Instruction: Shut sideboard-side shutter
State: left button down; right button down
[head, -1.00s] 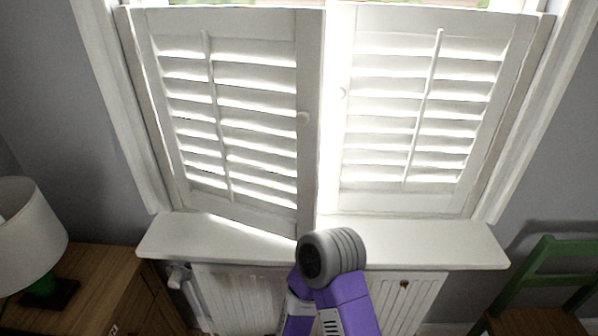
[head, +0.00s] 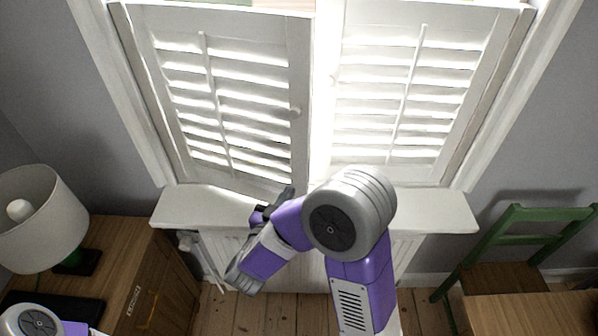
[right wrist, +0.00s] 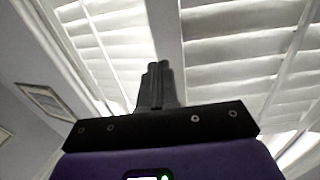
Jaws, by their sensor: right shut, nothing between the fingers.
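The sideboard-side shutter (head: 222,95) is the left white louvred panel, with a small round knob (head: 295,111). It stands slightly ajar, its free edge swung into the room over the sill. It also shows in the right wrist view (right wrist: 107,45). The other shutter (head: 405,95) is the right panel and looks flush with the window frame. My right gripper (head: 287,193) is shut and empty, low by the free edge of the left shutter; I cannot tell if it touches. Its closed fingers (right wrist: 158,70) point up at the shutters. My left gripper is out of view.
The white sill (head: 190,207) runs under the shutters, above a radiator (head: 408,250). The wooden sideboard (head: 115,240) with a white-shaded lamp (head: 38,220) stands at left. A green chair (head: 510,240) and a wooden surface (head: 530,315) are at right.

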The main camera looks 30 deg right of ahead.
aim_at(303, 166)
jog(key=x, duration=0.8)
jog(key=shift+w+d, duration=0.2)
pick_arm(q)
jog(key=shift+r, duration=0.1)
